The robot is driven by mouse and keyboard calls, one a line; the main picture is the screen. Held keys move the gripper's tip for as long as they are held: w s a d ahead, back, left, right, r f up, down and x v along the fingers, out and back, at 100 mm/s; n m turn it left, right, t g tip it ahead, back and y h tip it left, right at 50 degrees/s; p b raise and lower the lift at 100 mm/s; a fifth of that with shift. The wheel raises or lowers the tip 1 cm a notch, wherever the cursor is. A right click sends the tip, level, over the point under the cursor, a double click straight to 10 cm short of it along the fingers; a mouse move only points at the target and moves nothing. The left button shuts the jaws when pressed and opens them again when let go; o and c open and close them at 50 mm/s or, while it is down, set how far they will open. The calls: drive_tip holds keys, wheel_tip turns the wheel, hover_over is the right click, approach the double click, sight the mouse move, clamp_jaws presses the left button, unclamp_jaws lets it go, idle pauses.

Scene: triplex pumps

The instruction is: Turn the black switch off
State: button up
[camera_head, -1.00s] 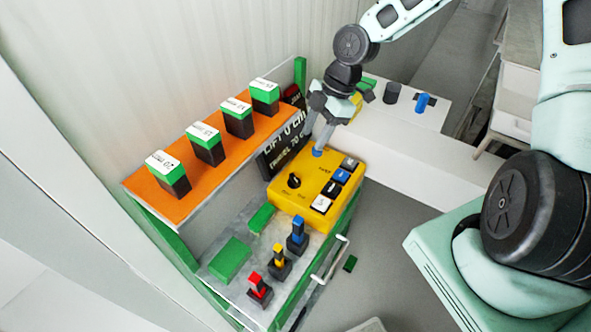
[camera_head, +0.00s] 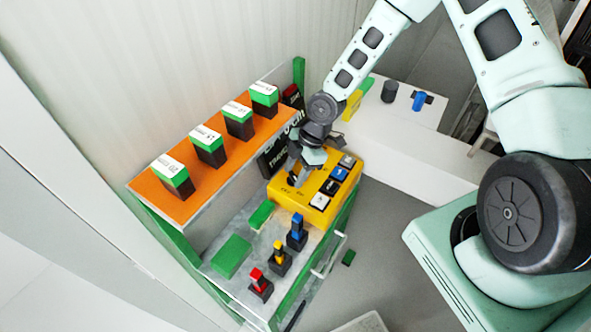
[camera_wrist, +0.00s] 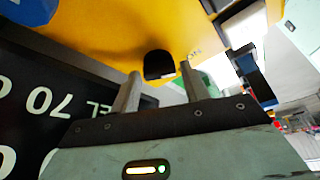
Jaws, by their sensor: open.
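The black switch is a round knob on the top face of the yellow control box (camera_head: 282,193). In the wrist view the black switch (camera_wrist: 159,66) shows between and just beyond my two fingertips, with the letters "ON" beside it. My gripper (camera_head: 293,177) is above the box's left part, fingers pointing down at the knob. In the wrist view my gripper (camera_wrist: 160,78) is open, one finger on each side of the knob. I cannot tell whether the fingers touch it. In the head view my gripper partly hides the knob.
White, black and blue buttons (camera_head: 339,174) line the box's right side. Red, yellow and blue levers (camera_head: 279,258) stand on the grey panel in front. An orange shelf (camera_head: 176,205) with several green-topped blocks is at left. A black sign (camera_head: 272,160) stands behind the box.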

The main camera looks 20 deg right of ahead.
drive_tip(key=c, duration=0.7)
